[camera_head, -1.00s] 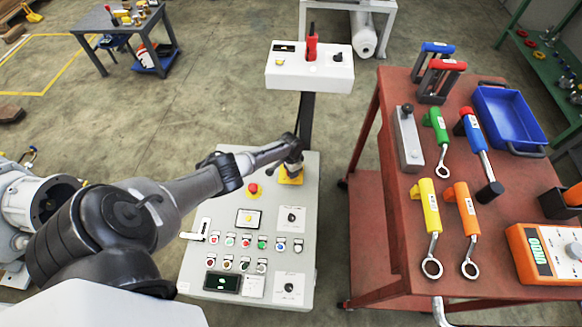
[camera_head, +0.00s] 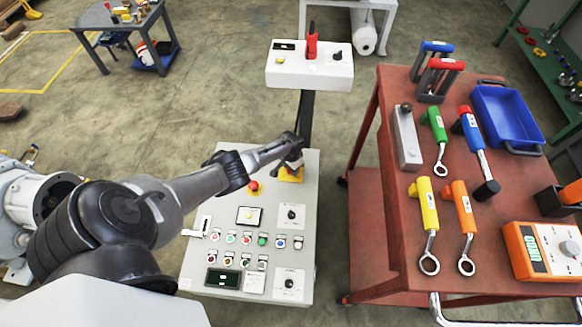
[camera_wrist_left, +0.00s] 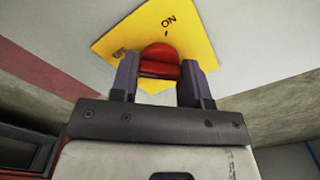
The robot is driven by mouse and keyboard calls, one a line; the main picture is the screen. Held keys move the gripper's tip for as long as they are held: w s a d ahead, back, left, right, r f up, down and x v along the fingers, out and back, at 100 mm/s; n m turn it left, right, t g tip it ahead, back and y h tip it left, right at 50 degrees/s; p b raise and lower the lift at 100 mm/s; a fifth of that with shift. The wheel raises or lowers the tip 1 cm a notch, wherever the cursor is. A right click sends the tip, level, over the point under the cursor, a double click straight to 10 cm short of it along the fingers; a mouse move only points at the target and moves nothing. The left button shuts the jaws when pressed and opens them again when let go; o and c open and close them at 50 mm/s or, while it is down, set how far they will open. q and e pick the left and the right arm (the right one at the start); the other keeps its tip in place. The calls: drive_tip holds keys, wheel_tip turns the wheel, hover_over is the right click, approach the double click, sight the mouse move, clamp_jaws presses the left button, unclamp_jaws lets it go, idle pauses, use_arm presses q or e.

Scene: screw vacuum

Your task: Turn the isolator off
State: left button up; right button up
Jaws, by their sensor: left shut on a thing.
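The isolator is a red rotary knob (camera_wrist_left: 160,62) on a yellow plate (camera_wrist_left: 118,38) with an "ON" mark; a second mark on the plate is too small to read. In the head view the yellow plate (camera_head: 291,176) sits at the upper right of the grey control panel (camera_head: 228,165), and my gripper hides the knob. My left gripper (camera_head: 296,165) is at the plate; in the wrist view its two fingers (camera_wrist_left: 159,78) are shut on the red knob's handle, one on each side. My right gripper is not in view.
The panel also carries a red emergency button (camera_head: 254,187), several small buttons and two black rotary switches. A white box (camera_head: 310,68) with a red handle stands behind. A red tool cart (camera_head: 393,235) with spanners stands at the right, with floor between it and the panel.

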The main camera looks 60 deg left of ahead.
use_arm(q)
drive_tip(key=o, duration=0.9)
drive_tip(key=shift+r, duration=0.15)
drive_tip(key=shift+r+p, duration=4.4)
drive_tip(key=shift+r, duration=2.4)
